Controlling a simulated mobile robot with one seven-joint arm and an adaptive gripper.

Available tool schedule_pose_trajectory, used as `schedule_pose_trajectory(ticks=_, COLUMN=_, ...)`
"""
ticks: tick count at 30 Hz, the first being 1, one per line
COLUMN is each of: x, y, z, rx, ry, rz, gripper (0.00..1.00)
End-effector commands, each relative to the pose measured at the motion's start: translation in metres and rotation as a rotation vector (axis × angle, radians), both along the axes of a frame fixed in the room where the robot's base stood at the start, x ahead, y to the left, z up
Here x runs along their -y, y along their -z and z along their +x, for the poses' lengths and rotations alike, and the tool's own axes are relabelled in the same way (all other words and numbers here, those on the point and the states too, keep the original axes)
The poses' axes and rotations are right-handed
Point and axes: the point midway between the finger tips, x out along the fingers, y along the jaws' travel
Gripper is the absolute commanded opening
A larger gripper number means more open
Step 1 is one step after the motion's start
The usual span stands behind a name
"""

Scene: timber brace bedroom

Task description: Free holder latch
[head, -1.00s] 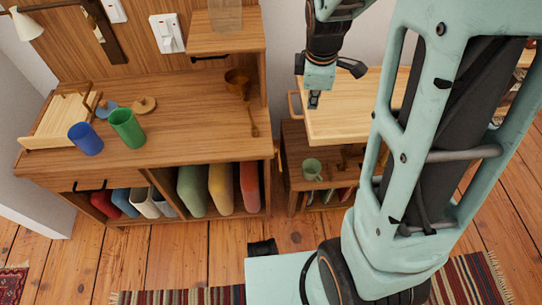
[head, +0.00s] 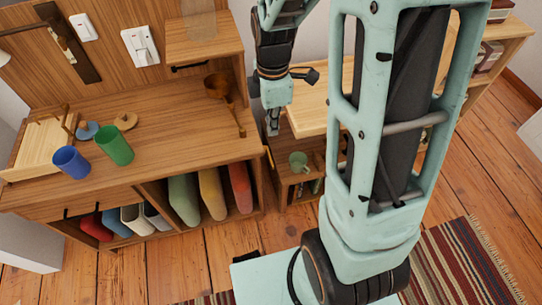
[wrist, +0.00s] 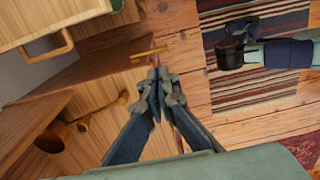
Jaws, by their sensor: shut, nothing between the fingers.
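My gripper (head: 273,124) is shut and empty, pointing down beside the right end of the wooden desk (head: 150,110). In the wrist view its closed fingertips (wrist: 155,78) are just below a small, thin wooden bar (wrist: 148,53) in the picture. A small wooden piece (head: 268,156) also shows at the desk's right edge in the head view; I cannot tell whether it is the same bar. I cannot clearly identify the holder latch. A dark wall board (head: 68,45) with a light metal-like fitting is at the upper left, far from my gripper.
Blue (head: 71,161) and green (head: 115,146) cups stand further left. A light wooden tabletop (head: 310,108) is at the right, above a shelf with a green mug (head: 299,161).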

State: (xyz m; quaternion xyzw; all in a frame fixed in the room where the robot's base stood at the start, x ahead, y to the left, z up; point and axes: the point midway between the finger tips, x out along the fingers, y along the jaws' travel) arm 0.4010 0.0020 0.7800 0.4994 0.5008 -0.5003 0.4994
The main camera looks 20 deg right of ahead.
Motion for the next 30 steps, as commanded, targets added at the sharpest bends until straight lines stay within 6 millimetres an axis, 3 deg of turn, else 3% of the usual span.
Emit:
schedule_pose_trajectory(ticks=8, x=0.000, y=0.012, z=0.000, rx=0.000, ry=0.000, rz=0.000, gripper=0.00)
schedule_pose_trajectory(ticks=21, x=0.000, y=0.102, z=-0.001, rx=-0.003, ry=0.000, rz=0.000, gripper=0.00)
schedule_pose_trajectory(ticks=30, x=0.000, y=0.137, z=0.000, rx=0.001, ry=0.000, rz=-0.001, gripper=0.00)
